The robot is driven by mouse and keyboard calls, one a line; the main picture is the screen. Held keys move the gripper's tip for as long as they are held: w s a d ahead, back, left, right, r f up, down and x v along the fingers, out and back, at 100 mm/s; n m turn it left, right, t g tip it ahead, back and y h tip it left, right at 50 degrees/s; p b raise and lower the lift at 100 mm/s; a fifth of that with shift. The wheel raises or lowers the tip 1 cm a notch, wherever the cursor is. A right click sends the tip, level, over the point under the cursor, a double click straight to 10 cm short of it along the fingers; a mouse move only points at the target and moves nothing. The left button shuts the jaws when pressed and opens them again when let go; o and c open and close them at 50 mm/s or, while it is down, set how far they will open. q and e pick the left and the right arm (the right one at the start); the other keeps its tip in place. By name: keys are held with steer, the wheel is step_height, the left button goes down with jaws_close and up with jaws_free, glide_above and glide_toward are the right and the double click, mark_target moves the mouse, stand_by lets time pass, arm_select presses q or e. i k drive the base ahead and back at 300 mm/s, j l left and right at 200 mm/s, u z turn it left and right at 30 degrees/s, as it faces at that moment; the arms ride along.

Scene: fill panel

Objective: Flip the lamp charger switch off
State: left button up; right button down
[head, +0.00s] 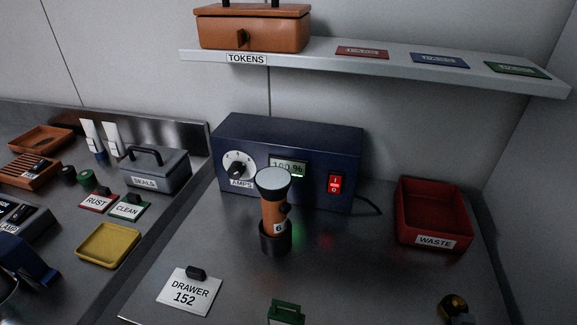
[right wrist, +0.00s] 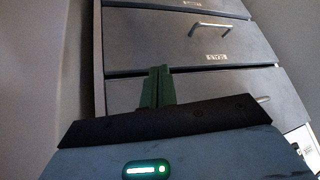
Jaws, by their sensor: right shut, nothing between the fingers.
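The charger (head: 317,134) is a dark blue box at the back of the metal worktop in the head view. Its red rocker switch (head: 335,184), marked I above and O below, glows on the right of its front. Which half is pressed is too small to tell. A green display (head: 289,168) reads about 100 %. An orange and black lamp (head: 273,213) stands upright in a dark round holder (head: 275,240) before the box. My right gripper (right wrist: 160,72) shows green fingers shut and empty in the right wrist view, before grey drawers, away from the switch. My left gripper is not in view.
A red WASTE bin (head: 432,211) stands right of the charger. A shelf (head: 400,66) with a TOKENS box (head: 252,30) hangs above. A DRAWER 152 card (head: 189,290) lies front left. A green piece (head: 286,312) shows at the bottom edge. Grey drawers (right wrist: 185,55) face my right wrist.

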mark_target(334, 180)
steer(key=k+j+z, duration=0.5)
steer(key=j, duration=0.35)
steer(key=k+j+z, duration=0.5)
steer(key=k+j, duration=0.2)
steer(key=k, duration=0.05)
